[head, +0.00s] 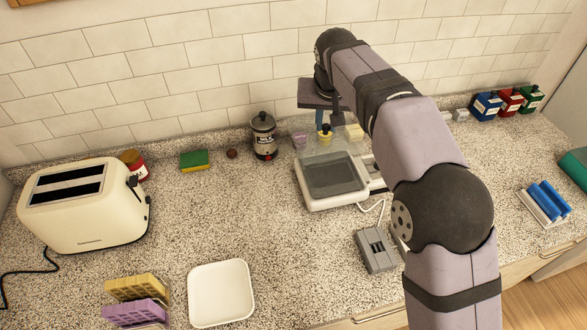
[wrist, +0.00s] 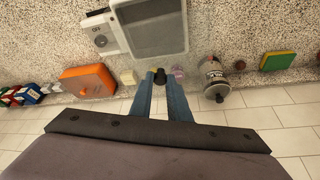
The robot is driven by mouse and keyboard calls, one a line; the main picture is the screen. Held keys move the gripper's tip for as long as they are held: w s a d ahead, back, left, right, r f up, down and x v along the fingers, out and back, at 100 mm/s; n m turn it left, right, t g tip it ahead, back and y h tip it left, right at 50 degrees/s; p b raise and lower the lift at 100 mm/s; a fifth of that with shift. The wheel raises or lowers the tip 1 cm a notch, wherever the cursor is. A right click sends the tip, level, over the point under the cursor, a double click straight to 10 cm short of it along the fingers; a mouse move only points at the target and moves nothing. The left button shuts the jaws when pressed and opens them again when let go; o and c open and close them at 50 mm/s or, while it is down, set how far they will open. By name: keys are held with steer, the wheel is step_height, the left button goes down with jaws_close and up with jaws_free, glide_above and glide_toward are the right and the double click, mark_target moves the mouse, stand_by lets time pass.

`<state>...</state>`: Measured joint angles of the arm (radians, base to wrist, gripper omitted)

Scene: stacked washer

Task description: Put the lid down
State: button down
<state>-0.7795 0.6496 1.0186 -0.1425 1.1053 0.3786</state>
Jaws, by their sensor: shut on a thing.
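A white appliance (head: 333,184) with a grey rectangular window stands on the counter near the wall; its front part also shows at the top of the wrist view (wrist: 150,30). A faint, see-through raised lid (head: 345,146) seems to stand at its back edge; its outline is hard to make out. My gripper (head: 323,124) is above the back of the appliance, and its blue fingers (wrist: 162,82) are shut on the lid's edge, as far as I can tell. A small yellow bottle with a black cap (head: 325,137) stands behind and shows between the fingertips.
A purple cup (head: 300,140), a cream block (head: 355,132) and a dark canister (head: 264,136) stand close by along the wall. An orange box (wrist: 87,80) lies to the left in the wrist view. Counter in front of the appliance is partly clear, with a grey block (head: 377,250).

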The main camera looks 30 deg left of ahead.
steer(key=s+a+r+n+g+y, duration=0.1)
steer(key=s+a+n, duration=0.3)
steer(key=s+a, duration=0.5)
steer(key=shift+s+a, duration=0.25)
steer(key=shift+s, duration=0.25)
step_height(320, 180, down, 10)
steer(key=p, duration=0.2)
steer(key=shift+f, duration=0.25)
steer(key=c, duration=1.7)
jaws_free()
steer(key=shift+o, duration=0.2)
steer(key=shift+r, duration=0.1)
